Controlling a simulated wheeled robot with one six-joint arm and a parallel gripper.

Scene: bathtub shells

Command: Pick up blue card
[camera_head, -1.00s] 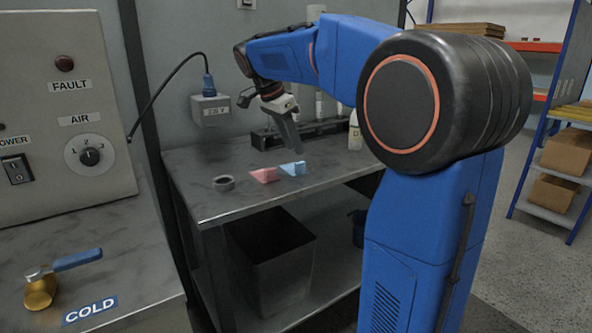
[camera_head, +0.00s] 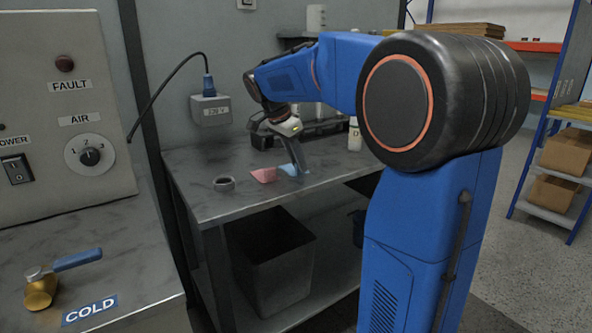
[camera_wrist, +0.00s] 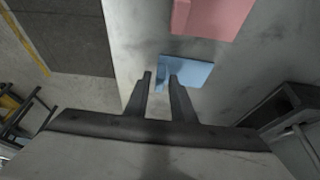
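The blue card (camera_wrist: 195,72) lies on the grey metal table in the wrist view, with a small raised blue tab at its left part. It also shows in the head view (camera_head: 288,170), partly hidden behind my gripper. My gripper (camera_wrist: 160,76) is open, its two dark fingers apart at the card's near edge, with the raised tab between or just beyond the tips. In the head view my gripper (camera_head: 301,170) points down at the card. I cannot tell whether the fingers touch it.
A dark ring (camera_head: 223,183) lies further left. A dark rack (camera_head: 290,133) and a white bottle (camera_head: 354,136) stand at the table's back. The table's front left is clear.

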